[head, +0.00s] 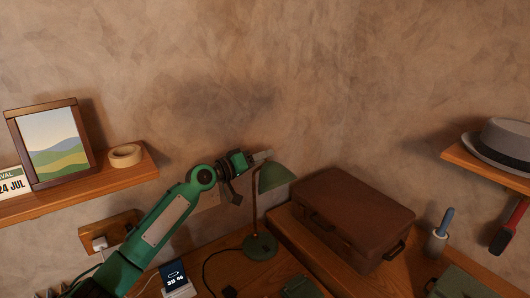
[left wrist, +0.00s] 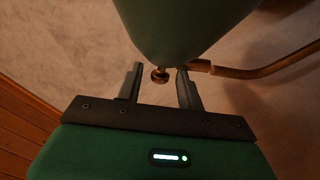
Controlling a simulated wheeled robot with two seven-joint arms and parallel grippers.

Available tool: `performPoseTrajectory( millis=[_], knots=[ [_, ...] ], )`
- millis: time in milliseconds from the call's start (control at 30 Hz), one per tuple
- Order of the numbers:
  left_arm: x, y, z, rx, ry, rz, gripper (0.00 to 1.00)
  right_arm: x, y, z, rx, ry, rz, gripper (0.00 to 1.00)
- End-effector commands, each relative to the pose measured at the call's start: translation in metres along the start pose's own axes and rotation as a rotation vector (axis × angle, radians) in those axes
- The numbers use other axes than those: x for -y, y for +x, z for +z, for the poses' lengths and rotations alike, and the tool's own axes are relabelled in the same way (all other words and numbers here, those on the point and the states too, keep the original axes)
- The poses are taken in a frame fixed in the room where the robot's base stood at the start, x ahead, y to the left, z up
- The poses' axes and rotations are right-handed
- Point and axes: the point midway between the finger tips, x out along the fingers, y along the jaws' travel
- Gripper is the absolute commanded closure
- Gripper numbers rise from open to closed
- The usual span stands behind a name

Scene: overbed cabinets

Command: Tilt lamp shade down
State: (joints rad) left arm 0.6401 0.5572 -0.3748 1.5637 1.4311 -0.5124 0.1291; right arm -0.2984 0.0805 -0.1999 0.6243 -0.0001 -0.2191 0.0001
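The green desk lamp has a domed shade (head: 275,178) on a thin brass stem, above a round green base (head: 259,246) on the desk. My left gripper (head: 262,157) is at the top left of the shade in the head view. In the left wrist view the shade (left wrist: 182,25) fills the top, with a small brass knob (left wrist: 160,75) below its edge. The left gripper's two fingers (left wrist: 160,88) stand apart, one on each side of the knob, with gaps showing. The brass stem (left wrist: 265,72) runs off to the right. My right gripper is not in view.
A brown suitcase (head: 352,215) stands on the desk right of the lamp. A left wall shelf (head: 85,188) holds a framed picture (head: 52,145) and a tape roll (head: 125,155). A small display (head: 176,281) stands near my left arm. A hat (head: 500,142) sits on the right shelf.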

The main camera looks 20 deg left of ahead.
Motion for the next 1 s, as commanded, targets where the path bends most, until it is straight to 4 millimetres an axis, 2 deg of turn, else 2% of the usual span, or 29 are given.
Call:
performPoseTrajectory(
  millis=[167,433,467,600,667,1000],
  knots=[
    [-0.0005,0.0127,0.0001,0.001,0.0,0.0,0.62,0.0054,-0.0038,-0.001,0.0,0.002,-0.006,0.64],
    [0.0001,0.0142,0.0007,0.001,0.001,0.0,0.62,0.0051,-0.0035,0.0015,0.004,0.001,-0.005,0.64],
    [0.0001,0.0142,0.0006,0.001,0.001,0.0,0.64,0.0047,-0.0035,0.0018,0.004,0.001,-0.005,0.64],
    [0.0001,0.014,0.0006,0.001,0.001,0.0,0.92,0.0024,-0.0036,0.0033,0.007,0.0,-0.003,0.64],
    [0.0001,0.014,0.0006,0.001,0.001,0.0,1.0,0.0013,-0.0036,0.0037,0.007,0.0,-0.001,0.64],
    [0.001,0.0138,0.0032,0.0,0.025,0.0,1.0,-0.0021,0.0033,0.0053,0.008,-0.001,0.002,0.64]
  ],
)
